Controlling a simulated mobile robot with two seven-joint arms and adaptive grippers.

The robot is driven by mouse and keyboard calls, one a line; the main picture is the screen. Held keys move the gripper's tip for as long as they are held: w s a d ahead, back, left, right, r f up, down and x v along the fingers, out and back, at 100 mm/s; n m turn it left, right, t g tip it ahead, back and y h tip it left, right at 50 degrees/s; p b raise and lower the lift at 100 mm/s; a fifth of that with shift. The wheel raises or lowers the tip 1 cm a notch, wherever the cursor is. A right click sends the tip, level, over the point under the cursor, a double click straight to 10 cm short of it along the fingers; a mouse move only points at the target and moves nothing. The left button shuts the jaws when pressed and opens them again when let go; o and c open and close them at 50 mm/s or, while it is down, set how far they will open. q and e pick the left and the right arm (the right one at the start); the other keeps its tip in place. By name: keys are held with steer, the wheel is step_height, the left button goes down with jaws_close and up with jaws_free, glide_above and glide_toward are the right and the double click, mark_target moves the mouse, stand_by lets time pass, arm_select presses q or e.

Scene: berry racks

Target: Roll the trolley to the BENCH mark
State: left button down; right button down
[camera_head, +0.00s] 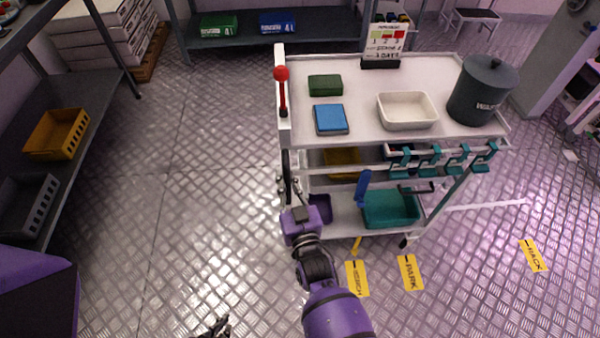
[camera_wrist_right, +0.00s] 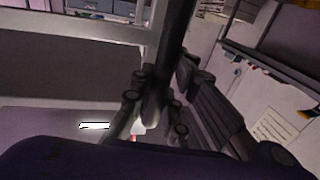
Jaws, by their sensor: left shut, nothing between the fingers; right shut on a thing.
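The white trolley (camera_head: 360,82) stands right of centre in the head view, with a red-knobbed lever (camera_head: 282,88) upright at its left end. My right gripper (camera_head: 287,190) is shut on the trolley's dark handle bar (camera_head: 287,165) at that end; the bar also runs between the fingers in the right wrist view (camera_wrist_right: 168,55). The yellow BENCH mark (camera_head: 357,278) lies on the floor just in front of the trolley, right of my right arm. My left gripper (camera_head: 215,328) shows only partly at the bottom edge, shut and empty, away from the trolley.
Yellow PARK (camera_head: 410,272) and RACK (camera_head: 533,255) marks lie to the right. The trolley carries a white tray (camera_head: 407,122), a dark bucket (camera_head: 483,95), green and blue boxes and a sign. A shelf (camera_head: 95,95) with crates stands left; floor between is clear.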

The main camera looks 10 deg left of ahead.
arm_select(q)
steer(key=shift+s+a, duration=0.1)
steer(key=shift+a, duration=0.1)
arm_select(e)
steer(key=shift+s+a+f, duration=0.1)
steer(key=shift+s+a, duration=0.05)
steer(key=shift+a, duration=0.05)
steer(key=c, duration=1.7)
jaws_free()
arm_select(q)
steer(key=shift+s, duration=0.15)
arm_select(e)
steer(key=v, duration=1.2)
